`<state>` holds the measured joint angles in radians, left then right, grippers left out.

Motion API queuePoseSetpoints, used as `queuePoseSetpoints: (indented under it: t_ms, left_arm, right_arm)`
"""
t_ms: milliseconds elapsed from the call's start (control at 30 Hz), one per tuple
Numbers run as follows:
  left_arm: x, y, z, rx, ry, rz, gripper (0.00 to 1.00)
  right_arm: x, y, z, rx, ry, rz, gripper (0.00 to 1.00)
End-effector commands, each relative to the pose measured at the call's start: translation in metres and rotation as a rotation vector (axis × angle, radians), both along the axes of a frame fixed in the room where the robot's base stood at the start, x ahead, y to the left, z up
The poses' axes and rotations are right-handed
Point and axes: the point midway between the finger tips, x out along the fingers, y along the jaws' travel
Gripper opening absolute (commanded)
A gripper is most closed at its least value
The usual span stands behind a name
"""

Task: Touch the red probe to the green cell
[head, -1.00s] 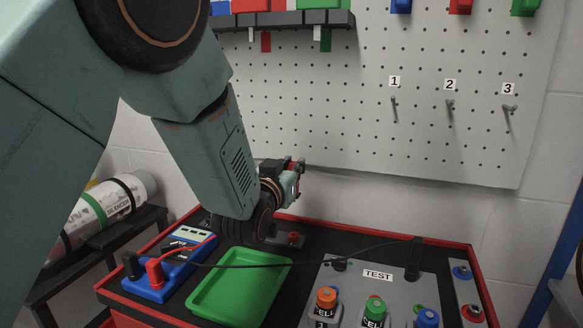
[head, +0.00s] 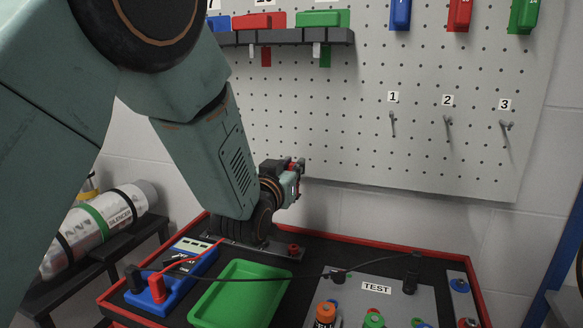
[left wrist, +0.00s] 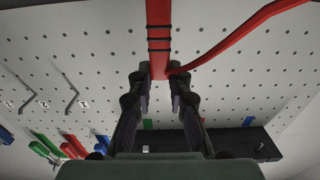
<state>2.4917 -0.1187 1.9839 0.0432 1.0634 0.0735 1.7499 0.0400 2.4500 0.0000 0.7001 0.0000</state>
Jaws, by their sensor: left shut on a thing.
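My left gripper (head: 293,176) is above the back of the bench, in front of the pegboard. In the left wrist view its fingers (left wrist: 160,82) are shut on the red probe (left wrist: 158,35), which has dark bands and a red lead curving off to the right. In the head view the probe is hardly visible behind the gripper. The green cell (head: 373,320) stands at the bottom edge of the head view, mostly cut off, between the orange cell (head: 325,314) and a blue one. The gripper is well apart from it, up and to the left. My right gripper is not in view.
A blue meter (head: 172,278) with red and black plugs sits left of a green tray (head: 240,292). A black lead crosses above the tray to the grey TEST panel (head: 395,300). The pegboard (head: 380,170) with hooks stands behind.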

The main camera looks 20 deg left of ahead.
Motion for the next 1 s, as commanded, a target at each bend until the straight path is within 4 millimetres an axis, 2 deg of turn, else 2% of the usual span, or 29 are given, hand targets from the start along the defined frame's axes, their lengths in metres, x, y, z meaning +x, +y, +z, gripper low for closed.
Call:
queuePoseSetpoints:
  t_ms: [633,1000]
  left_arm:
    - [0.000,0.000,0.023,0.000,0.000,0.000,0.00]
    - [0.000,0.000,0.023,0.000,0.001,0.000,0.00]
  right_arm:
    - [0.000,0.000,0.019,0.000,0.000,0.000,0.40]
    - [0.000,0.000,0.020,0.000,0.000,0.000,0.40]
